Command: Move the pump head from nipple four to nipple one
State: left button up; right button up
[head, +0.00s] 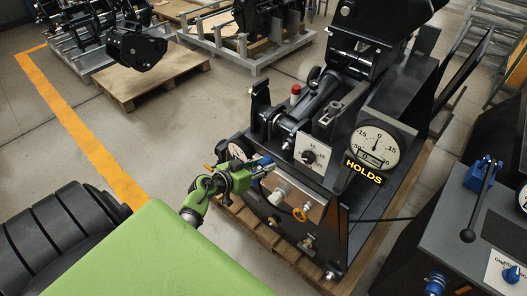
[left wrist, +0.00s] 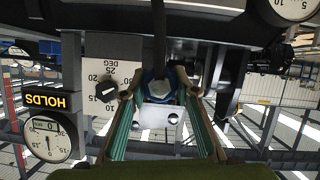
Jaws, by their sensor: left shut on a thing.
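My left gripper (head: 252,172) reaches the front of the black machine. In the left wrist view its fingers (left wrist: 160,93) are closed on a blue-collared coupling (left wrist: 148,76), which I take for the pump head. A dark hose or rod runs up from it, and a silver hex end faces the camera. The coupling's blue part also shows at the gripper in the head view (head: 262,162). A silver fitting (head: 280,196) sits on the front panel below the gripper. I cannot read nipple numbers or tell whether the coupling is seated. My right gripper is not in view.
A console with a lever (head: 468,236) stands at right. Floor left of the machine is open.

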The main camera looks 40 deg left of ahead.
pick_arm(q)
jog(key=shift+r+p, duration=0.15)
jog(key=shift+p, duration=0.3)
jog(key=shift+w+d+p, duration=0.1)
jog(key=shift+w+p, duration=0.25)
jog(key=shift+w, duration=0.05)
jog(key=w+p, duration=0.1)
jog(key=w, duration=0.4)
jog(key=shift+d, duration=0.15)
jog(key=shift+p, duration=0.5)
